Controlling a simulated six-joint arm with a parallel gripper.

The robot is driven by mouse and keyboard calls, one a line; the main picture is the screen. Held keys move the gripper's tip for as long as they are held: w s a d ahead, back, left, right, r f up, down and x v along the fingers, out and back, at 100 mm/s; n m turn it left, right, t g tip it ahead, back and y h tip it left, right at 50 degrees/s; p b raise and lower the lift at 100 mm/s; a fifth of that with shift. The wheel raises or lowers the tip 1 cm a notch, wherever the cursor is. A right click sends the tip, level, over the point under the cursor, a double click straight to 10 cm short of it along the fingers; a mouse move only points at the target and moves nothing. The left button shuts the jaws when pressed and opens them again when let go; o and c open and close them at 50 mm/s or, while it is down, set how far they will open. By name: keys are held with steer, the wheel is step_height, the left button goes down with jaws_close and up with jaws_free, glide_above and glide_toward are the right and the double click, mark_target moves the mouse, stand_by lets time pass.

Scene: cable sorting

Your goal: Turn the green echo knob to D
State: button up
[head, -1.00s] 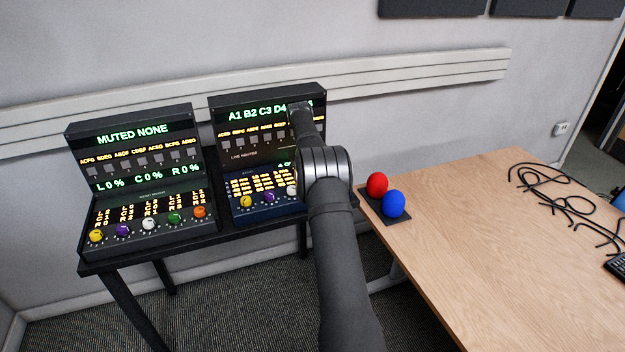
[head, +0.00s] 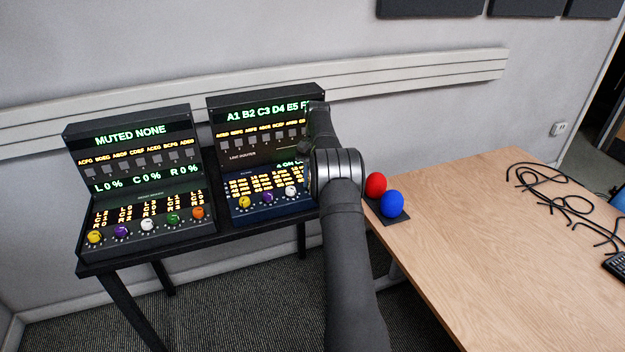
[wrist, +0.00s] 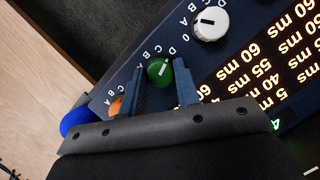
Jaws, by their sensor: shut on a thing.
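In the wrist view the green echo knob (wrist: 158,72) sits on the blue panel, with a short white pointer mark and letters A to D around it. The mark is tilted, and I cannot tell for sure which letter it meets. My gripper (wrist: 161,82) has one finger on each side of this knob and is shut on it. In the head view my arm hides this knob and my fingers at the right unit (head: 264,98).
A white knob (wrist: 210,24) and an orange knob (wrist: 115,105) flank the green one. The left unit (head: 128,112) has its own row of knobs, one also green. A red ball (head: 376,184) and a blue ball (head: 392,204) stand on the wooden table (head: 470,215).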

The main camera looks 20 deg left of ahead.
stand_by(0.5)
steer(key=o, duration=1)
steer(key=shift+c, duration=0.2)
steer(key=shift+r, duration=0.5)
step_height(320, 180, up, 3)
steer(key=shift+r, duration=0.1)
steer(key=d+r, duration=0.6)
steer(key=d, duration=0.5)
steer(key=shift+s+d+r, duration=0.2)
steer(key=shift+d+r, duration=0.15)
steer(key=shift+r, duration=0.05)
